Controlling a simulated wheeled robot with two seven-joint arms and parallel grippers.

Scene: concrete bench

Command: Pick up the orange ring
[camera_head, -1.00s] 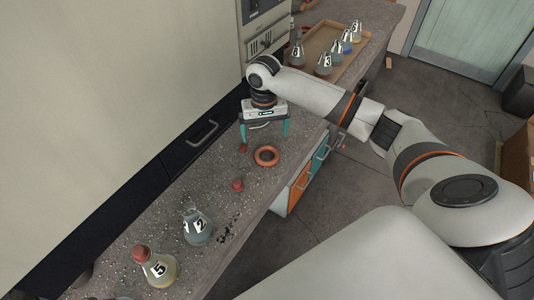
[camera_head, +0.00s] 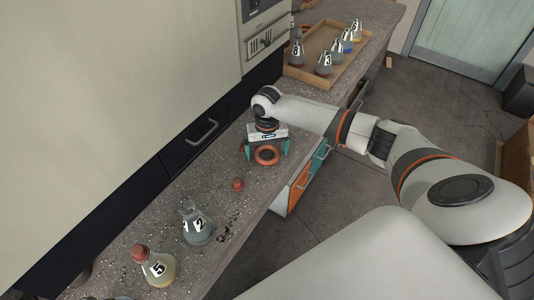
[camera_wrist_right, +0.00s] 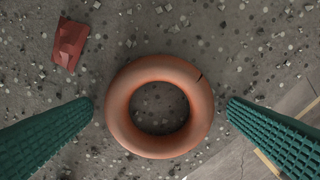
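The orange ring (camera_head: 267,155) lies flat on the concrete bench (camera_head: 222,180). In the right wrist view the ring (camera_wrist_right: 117,107) sits between the two green fingers, with a small dark crack at its upper right. My right gripper (camera_head: 267,152) is open and above the ring, its fingers on either side of it. In the right wrist view the right gripper (camera_wrist_right: 160,108) shows gaps between both fingers and the ring. It holds nothing. My left gripper is in no view.
A small red piece (camera_wrist_right: 70,44) lies near the ring. A red stopper (camera_head: 237,184) and flasks numbered 2 (camera_head: 197,229) and 5 (camera_head: 157,269) stand nearer on the bench. A wooden tray (camera_head: 309,79) with several flasks is at the back.

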